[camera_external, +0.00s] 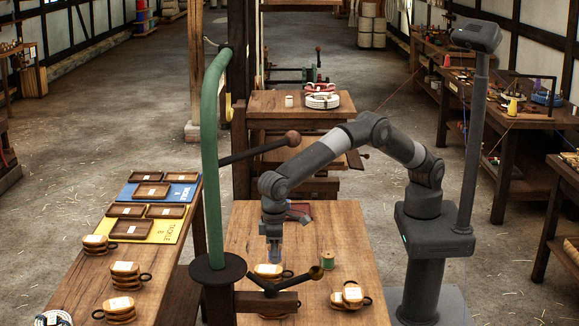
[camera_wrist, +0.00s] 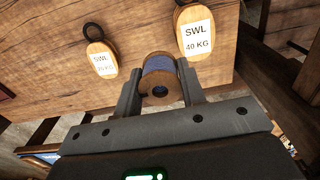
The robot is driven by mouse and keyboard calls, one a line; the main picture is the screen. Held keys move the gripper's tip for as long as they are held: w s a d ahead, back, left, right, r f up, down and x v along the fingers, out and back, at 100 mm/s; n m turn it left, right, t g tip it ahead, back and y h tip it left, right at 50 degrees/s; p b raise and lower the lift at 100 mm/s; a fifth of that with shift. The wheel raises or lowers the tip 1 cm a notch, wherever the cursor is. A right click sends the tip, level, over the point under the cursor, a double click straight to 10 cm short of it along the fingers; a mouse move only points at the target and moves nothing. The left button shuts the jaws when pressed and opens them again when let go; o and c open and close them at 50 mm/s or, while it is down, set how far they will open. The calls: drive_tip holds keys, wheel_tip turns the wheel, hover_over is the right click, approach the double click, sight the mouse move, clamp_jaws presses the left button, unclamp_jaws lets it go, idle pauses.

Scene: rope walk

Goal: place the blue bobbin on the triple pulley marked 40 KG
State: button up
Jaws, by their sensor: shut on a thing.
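The blue bobbin (camera_wrist: 158,66), dark blue thread on a wooden spool, is between the fingers of my gripper (camera_wrist: 160,88), which is shut on it. In the wrist view, the pulley marked SWL 40 KG (camera_wrist: 194,33) lies up and right of the bobbin, apart from it in the picture. A second labelled pulley (camera_wrist: 101,60) lies to the left; its number is hard to read. In the external view, my gripper (camera_external: 274,256) points down over the table, with a wooden pulley (camera_external: 267,271) just below it. Labels there are too small to read.
The left table holds several pulleys (camera_external: 123,275) and wooden trays (camera_external: 130,229).

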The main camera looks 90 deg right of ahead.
drive_tip(key=a+f, duration=0.1)
drive_tip(key=a, duration=0.1)
drive_tip(key=a+f, duration=0.1)
drive_tip(key=a, duration=0.1)
drive_tip(key=s+a+f, duration=0.1)
drive_tip(key=a, duration=0.1)
drive_tip(key=shift+s+f, duration=0.1)
drive_tip(key=shift+f, duration=2.25)
drive_tip(key=shift+f, duration=0.1)
drive_tip(key=o, duration=1)
